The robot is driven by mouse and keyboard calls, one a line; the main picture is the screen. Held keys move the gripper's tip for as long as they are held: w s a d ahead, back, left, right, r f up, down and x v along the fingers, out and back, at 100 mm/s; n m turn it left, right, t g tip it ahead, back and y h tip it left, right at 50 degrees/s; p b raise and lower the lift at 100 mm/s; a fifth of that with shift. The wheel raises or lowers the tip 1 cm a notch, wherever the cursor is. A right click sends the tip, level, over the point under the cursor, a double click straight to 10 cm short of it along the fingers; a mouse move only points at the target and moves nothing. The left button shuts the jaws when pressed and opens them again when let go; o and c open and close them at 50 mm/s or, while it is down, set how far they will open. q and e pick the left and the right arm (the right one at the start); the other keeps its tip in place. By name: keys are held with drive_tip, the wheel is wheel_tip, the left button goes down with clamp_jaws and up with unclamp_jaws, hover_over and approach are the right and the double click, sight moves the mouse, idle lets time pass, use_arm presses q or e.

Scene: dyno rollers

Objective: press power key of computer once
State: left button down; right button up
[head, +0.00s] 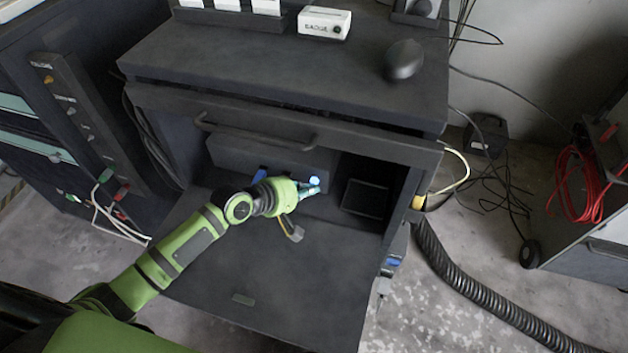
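The computer (245,157) is a dark box inside the open lower compartment of the cabinet. A small round blue-white light (314,181), which looks like its power key, glows at the right end of its front. My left gripper (309,190) reaches into the compartment, with its tip right at the glowing key, tinted by its light. I cannot tell whether the tip touches the key. The fingers are small and partly hidden, so their opening is unclear. My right gripper is out of view.
The cabinet's flap (270,278) lies open below my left arm. A drawer handle (255,135) juts out above the compartment. A dark mouse (404,60) and a white box (324,22) sit on top. A thick black hose (470,295) runs along the floor at right.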

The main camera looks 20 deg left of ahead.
use_arm(q)
drive_tip(key=shift+w, duration=0.45)
idle(0.8)
drive_tip(key=shift+s+r+p, duration=0.1)
drive_tip(key=shift+s+p, duration=0.4)
drive_tip(key=shift+p, duration=0.1)
drive_tip(key=shift+s, duration=0.3)
drive_tip(key=shift+s+p, duration=0.55)
drive_tip(key=shift+p, duration=0.15)
drive_tip(key=s+p, duration=0.2)
drive_tip(key=s, duration=0.1)
drive_tip(key=shift+s+a, duration=0.1)
drive_tip(key=shift+s, duration=0.35)
